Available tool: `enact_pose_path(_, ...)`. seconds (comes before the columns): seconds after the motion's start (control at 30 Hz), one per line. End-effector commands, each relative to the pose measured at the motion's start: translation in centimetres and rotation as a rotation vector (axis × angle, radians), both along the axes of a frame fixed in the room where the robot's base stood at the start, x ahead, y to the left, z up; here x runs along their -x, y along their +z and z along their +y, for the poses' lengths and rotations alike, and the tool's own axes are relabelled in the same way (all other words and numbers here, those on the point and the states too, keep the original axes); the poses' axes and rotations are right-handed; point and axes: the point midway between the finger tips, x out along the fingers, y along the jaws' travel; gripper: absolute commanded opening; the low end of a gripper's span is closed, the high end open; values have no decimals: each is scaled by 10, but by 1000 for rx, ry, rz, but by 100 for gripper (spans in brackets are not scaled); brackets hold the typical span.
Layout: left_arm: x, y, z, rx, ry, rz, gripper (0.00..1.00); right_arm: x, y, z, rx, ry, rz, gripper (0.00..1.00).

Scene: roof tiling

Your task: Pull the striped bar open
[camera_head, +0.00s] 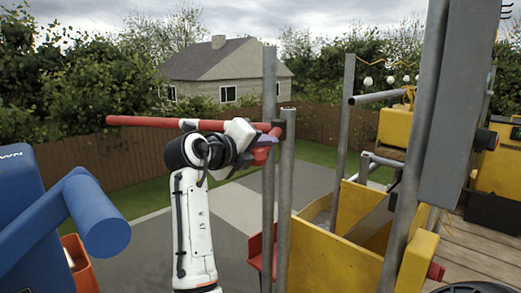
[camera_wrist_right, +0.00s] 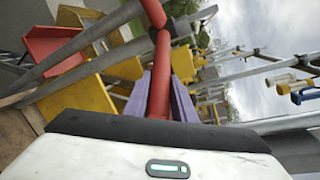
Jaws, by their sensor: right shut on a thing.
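The striped bar (camera_head: 150,121), red with a white band, runs level across the head view from the left to a grey post. Its right end meets a dark fitting on that post. My right gripper (camera_head: 265,146) is at the bar's right part, close to the post. In the right wrist view the red bar (camera_wrist_right: 162,58) runs between the purple fingers of the right gripper (camera_wrist_right: 160,97), which is shut on it. The white arm hides part of the bar in the head view. My left gripper is not in view.
Grey upright posts (camera_head: 269,90) stand right beside my right gripper. A yellow bin (camera_head: 335,255) and a wooden deck (camera_head: 472,245) lie to the right. A blue tube-like shape (camera_head: 95,215) is at the left. Paving and grass lie beyond the bar.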

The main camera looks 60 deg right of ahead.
Motion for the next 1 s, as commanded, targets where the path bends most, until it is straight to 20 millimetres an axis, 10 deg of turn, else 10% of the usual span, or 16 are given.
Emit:
enact_pose_path(0.17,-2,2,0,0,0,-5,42,-3,1,1,2,8,-2,0)
enact_pose_path(0.2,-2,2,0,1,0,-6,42,-3,1,1,2,8,-2,25)
enact_pose_path(0.3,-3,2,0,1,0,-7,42,-2,1,1,2,7,-2,42)
enact_pose_path(0.67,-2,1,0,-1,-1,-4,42,-1,2,5,2,6,-1,42)
enact_pose_path(1.0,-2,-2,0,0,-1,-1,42,-1,14,64,1,7,-2,42)
